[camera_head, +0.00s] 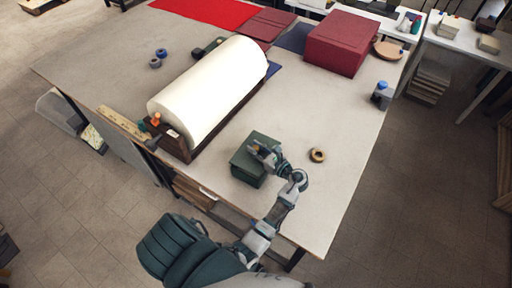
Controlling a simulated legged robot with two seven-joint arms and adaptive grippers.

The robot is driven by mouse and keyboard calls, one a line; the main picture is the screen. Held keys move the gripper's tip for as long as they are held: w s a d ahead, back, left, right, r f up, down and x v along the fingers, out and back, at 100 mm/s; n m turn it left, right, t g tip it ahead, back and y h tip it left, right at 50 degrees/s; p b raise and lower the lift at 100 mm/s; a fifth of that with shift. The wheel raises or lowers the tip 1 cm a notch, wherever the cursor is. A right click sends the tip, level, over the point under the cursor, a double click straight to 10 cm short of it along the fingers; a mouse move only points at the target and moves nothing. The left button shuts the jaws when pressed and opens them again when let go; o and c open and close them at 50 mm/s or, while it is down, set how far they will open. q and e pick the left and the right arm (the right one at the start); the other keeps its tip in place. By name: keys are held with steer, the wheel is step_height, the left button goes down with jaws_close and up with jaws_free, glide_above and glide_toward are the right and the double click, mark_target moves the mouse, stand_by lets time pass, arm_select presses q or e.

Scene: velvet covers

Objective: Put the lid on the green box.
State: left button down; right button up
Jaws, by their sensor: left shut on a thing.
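The green box (246,172) stands near the front edge of the large table, below the white roll. A green lid (244,156) shows at its top, level with or just over the box; I cannot tell whether a gap is left between them. My left gripper (263,153) is at the right side of the lid and is shut on it, hiding part of its top and right edge. The inside of the box is not visible. My right gripper is not in view.
A white roll on a dark wooden stand (207,90) lies left of the box. A tan tape ring (317,155) lies to the right. A large red box (341,43) and a blue-capped bottle (382,95) stand farther back. The table (335,120) is clear between them.

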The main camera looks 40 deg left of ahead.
arm_select(q)
steer(key=shift+f+b, duration=0.5)
steer(key=shift+f, duration=0.85)
steer(key=c, duration=0.9)
jaws_free()
steer(key=s+d, duration=0.1)
steer(key=d, duration=1.1)
steer(key=shift+r, duration=0.4)
steer(key=shift+s, duration=0.1)
